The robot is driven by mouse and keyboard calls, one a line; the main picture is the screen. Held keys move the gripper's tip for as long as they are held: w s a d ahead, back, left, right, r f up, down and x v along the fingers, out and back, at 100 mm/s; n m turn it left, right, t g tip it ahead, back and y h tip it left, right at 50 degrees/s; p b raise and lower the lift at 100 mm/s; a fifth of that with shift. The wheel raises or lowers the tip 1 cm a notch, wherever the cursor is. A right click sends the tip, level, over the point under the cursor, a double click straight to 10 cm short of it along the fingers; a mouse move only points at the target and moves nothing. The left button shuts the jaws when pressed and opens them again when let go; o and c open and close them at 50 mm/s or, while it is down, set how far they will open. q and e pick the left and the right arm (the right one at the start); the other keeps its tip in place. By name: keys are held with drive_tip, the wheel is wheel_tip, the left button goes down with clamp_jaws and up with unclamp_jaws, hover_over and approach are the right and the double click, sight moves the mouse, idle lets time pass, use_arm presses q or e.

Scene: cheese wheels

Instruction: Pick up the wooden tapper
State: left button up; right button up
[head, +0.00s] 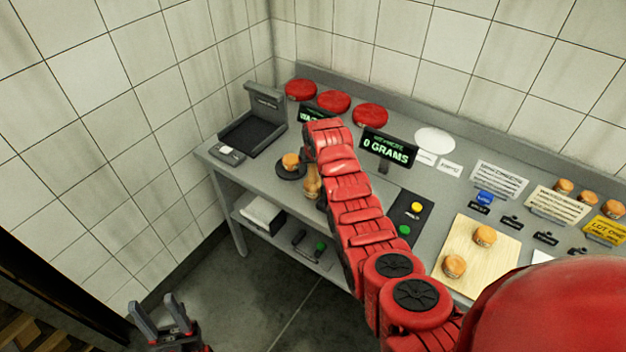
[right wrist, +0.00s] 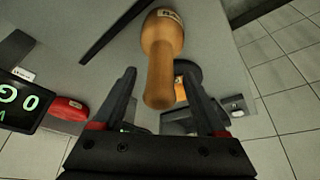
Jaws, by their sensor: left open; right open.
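The wooden tapper (head: 312,182) stands on the grey workbench, partly hidden by my right arm in the head view. In the right wrist view the tapper (right wrist: 163,42) shows its rounded, wider end at the top, and its handle reaches down between the fingers. My right gripper (right wrist: 158,75) is open, with a finger on each side of the handle and visible gaps to both. In the head view the right fingers are hidden behind my arm. My left gripper (head: 163,318) is open and empty, low at the left, away from the bench.
A small orange cheese wheel (head: 291,160) sits on a black round plate left of the tapper. A display reading 0 GRAMS (head: 387,149) stands right of my arm. Red wheels (head: 333,101) line the back. A wooden board (head: 476,262) with two small wheels lies to the right.

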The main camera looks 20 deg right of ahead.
drive_tip(key=shift+x, duration=1)
clamp_jaws()
idle(0.9)
